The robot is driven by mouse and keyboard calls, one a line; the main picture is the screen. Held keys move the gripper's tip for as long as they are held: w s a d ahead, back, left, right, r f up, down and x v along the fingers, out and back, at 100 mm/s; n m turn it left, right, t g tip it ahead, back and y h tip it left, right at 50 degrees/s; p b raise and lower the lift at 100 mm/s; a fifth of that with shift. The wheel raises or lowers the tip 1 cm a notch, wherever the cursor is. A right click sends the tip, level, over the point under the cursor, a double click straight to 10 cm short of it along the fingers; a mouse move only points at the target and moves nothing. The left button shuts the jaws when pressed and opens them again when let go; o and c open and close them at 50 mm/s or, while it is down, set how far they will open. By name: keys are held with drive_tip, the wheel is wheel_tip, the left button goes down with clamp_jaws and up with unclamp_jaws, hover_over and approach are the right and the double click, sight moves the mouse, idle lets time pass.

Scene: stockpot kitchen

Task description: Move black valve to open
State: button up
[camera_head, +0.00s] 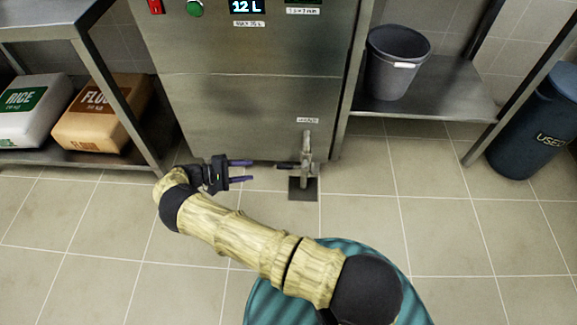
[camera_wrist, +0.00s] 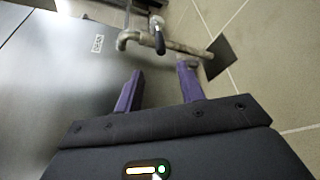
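The valve is a grey metal tap low on the front of the steel cabinet. Its black lever (camera_head: 284,167) sticks out to the left from the metal pipe (camera_head: 306,150) in the head view. In the wrist view the black lever (camera_wrist: 159,40) lies beyond the fingertips, in line with the gap between them, beside the pipe (camera_wrist: 185,47). My gripper (camera_head: 250,171) is open and empty, left of the lever and apart from it. Its two purple fingers also show in the wrist view (camera_wrist: 160,72).
The steel cabinet (camera_head: 250,115) stands behind the tap, with a dark square drain (camera_head: 303,190) on the floor below. A shelf with rice (camera_head: 30,110) and flour (camera_head: 95,120) sacks is left. A grey bucket (camera_head: 392,70) and blue bin (camera_head: 535,125) are right. The tiled floor is clear.

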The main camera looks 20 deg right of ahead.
sight(288, 166)
drive_tip(key=b+x, duration=0.4)
drive_tip(key=x, duration=1)
drive_tip(key=shift+d+f, duration=0.1)
drive_tip(key=shift+f, duration=0.1)
drive_tip(key=shift+d, duration=0.65)
clamp_jaws()
